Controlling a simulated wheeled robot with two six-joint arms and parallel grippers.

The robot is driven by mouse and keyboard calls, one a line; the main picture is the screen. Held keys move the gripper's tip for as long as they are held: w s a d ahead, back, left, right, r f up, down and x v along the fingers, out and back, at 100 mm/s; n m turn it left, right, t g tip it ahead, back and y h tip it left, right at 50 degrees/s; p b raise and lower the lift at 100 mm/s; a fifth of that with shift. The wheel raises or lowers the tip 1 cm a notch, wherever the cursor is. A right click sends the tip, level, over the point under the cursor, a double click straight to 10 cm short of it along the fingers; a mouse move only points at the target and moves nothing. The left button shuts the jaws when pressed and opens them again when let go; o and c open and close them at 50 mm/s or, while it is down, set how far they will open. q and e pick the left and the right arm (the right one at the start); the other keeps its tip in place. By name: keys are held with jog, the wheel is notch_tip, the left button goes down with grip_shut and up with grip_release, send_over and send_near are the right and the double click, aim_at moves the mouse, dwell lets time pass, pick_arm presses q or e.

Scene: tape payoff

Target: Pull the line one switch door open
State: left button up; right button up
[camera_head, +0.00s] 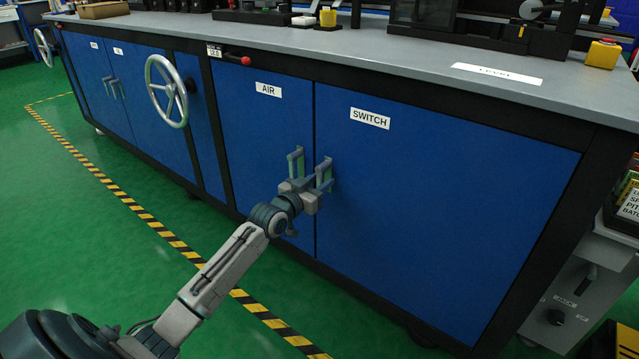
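The blue SWITCH door (430,210) is the right one of a pair on the long bench cabinet and looks closed, flush with the AIR door (258,150) on its left. A grey upright handle stands near the SWITCH door's left edge, and another near the AIR door's right edge. My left gripper (322,178) is at the SWITCH door's handle, its fingers overlapping it in view. I cannot tell whether they are closed on the handle. The gripper partly hides both handles. My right gripper is not in view.
A grey handwheel (167,91) and a red-ended lever (240,60) stick out from the cabinet front on the left. A grey box with a black knob stands at the lower right. Green floor with a yellow-black stripe (150,217) lies clear in front.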

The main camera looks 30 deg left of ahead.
pick_arm(q)
grip_shut()
